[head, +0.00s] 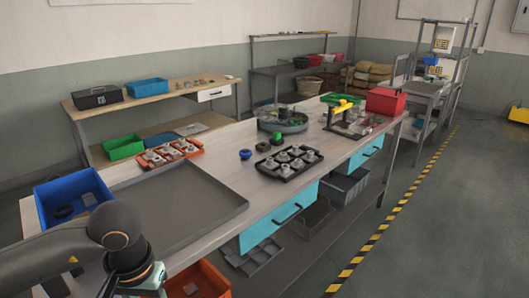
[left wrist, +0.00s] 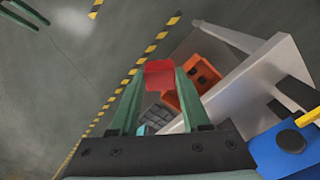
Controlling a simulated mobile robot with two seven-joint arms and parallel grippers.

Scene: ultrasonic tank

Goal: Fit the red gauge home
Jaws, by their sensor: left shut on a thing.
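The red gauge (left wrist: 160,74) shows in the left wrist view as a small red block between the tips of my left gripper (left wrist: 156,86). The gripper's two green fingers are shut on it, one on each side. It is held in the air, with floor and the area beside the table behind it. In the head view my left arm comes in at the bottom left; its fingers and the gauge are hidden or below the frame. I cannot tell which place the gauge fits.
The long table (head: 230,153) holds a large grey tray (head: 180,205), a blue bin (head: 65,190), an orange rack (head: 168,153), a black rack (head: 287,163) and a red box (head: 386,102). An orange bin (head: 200,283) is below the front edge.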

